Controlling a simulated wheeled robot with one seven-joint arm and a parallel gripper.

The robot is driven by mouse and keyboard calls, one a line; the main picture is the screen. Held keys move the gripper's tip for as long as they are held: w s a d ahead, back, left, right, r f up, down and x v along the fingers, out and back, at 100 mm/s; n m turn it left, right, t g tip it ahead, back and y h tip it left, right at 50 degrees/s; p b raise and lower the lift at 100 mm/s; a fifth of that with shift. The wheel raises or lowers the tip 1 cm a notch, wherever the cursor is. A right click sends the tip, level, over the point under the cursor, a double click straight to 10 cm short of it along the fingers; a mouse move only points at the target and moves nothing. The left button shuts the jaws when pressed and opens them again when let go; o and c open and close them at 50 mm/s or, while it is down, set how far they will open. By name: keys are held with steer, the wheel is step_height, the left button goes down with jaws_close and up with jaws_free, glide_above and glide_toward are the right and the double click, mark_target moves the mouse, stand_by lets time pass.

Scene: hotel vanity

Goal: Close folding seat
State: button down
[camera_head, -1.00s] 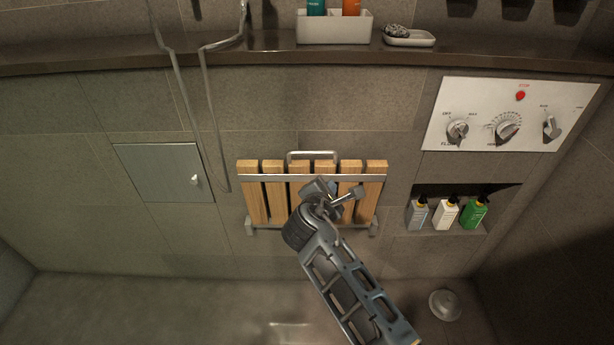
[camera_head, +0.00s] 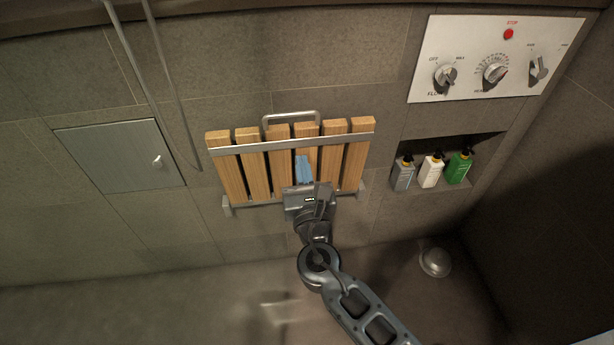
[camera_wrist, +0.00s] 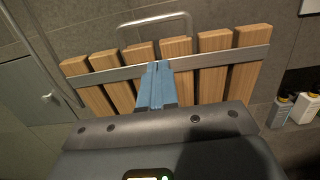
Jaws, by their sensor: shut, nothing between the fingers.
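The folding seat (camera_head: 255,176) has several wooden slats and a metal crossbar, and is mounted on the tiled wall. A metal loop handle (camera_head: 291,118) stands at its upper edge. In the head view the seat looks tilted, its slats spreading slightly. My gripper (camera_head: 303,168) is in front of the middle slats, with its fingers together and empty. In the wrist view the blue-grey fingers (camera_wrist: 155,85) point at the seat slats (camera_wrist: 207,85), their tips near the crossbar (camera_wrist: 100,76). Whether they touch the seat I cannot tell. The gripper body hides the seat's lower middle.
A grey wall cabinet (camera_head: 118,157) is at left, with a hose (camera_head: 165,80) hanging beside it. A control panel (camera_head: 492,60) is at upper right. Several bottles (camera_head: 430,172) stand in a niche below it. A round floor fixture (camera_head: 434,261) is at lower right.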

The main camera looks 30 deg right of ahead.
mark_target(296, 128)
steer(key=x, duration=0.8)
steer(key=x, duration=0.4)
steer(key=shift+r, duration=0.25)
steer(key=shift+w+d+r, duration=0.1)
steer(key=shift+w+r, duration=0.1)
